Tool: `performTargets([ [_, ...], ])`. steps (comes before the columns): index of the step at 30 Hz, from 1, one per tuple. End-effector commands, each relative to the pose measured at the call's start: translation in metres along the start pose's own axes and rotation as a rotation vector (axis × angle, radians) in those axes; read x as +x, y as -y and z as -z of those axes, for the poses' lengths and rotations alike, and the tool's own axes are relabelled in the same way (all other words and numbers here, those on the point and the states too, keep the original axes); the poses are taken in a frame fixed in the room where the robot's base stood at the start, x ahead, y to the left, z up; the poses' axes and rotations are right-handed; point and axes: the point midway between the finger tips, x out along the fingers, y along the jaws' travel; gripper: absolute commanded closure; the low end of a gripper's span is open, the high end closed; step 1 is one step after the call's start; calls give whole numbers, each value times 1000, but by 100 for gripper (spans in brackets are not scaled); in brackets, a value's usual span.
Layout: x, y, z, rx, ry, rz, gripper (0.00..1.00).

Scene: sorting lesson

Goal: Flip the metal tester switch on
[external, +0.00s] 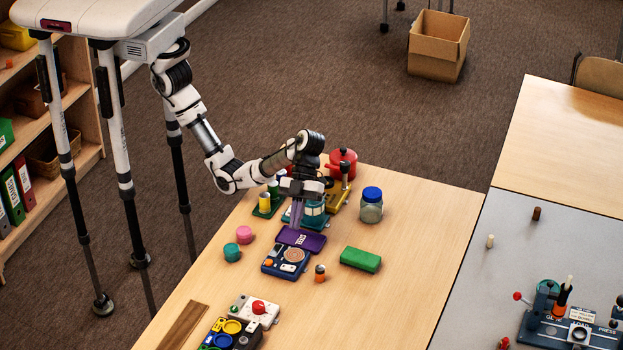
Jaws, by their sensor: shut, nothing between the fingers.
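A dark blue box with a round copper-coloured disc and small white parts (287,261) lies on the wooden table; it looks like the metal tester. Its switch is too small to make out, so I cannot tell its position. My gripper (296,224) points down just behind the box, its shut fingers over or at the purple flat piece (307,242). It holds nothing. I cannot tell whether the fingertips touch the purple piece.
A green block (360,259) lies to the right, and a small orange-and-black piece (320,273) stands nearby. Pink (244,234) and teal (232,252) pieces sit left. A blue-lidded jar (371,205) and red pot (342,163) stand behind. The table's front right is clear.

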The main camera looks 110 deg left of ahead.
Motion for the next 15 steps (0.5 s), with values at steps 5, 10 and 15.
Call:
performTargets([
  [5,39,-1,2,-1,1,-5,100],
  [10,73,-1,0,-1,2,-4,100],
  [15,88,0,-18,-1,1,-1,100],
])
